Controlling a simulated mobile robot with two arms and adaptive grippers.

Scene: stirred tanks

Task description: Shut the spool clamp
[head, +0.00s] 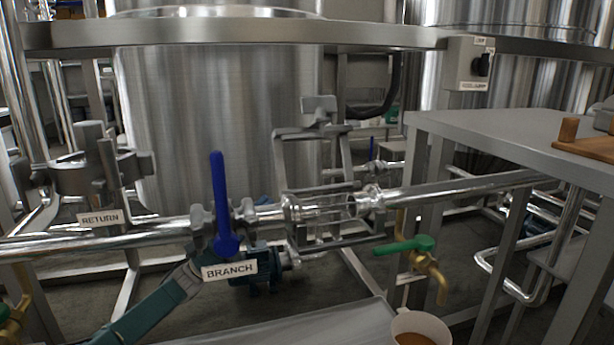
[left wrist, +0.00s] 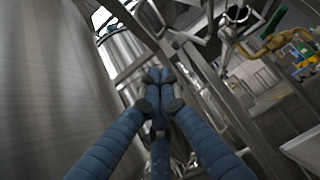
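The spool clamp (head: 313,133) is a grey metal frame with a block-shaped handle on top. Its upper part stands raised above and behind the clear glass spool (head: 328,206), so the clamp looks open. The spool lies in line with the steel pipe, with the clamp's lower part around and beneath it. My right gripper is out of view.
A blue-handled valve (head: 219,195) with the BRANCH sign (head: 229,271) stands close to my left gripper. A green-handled valve (head: 405,245) is to the right. A grey table (head: 500,135) fills the right side. A cup (head: 420,328) stands at the front edge.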

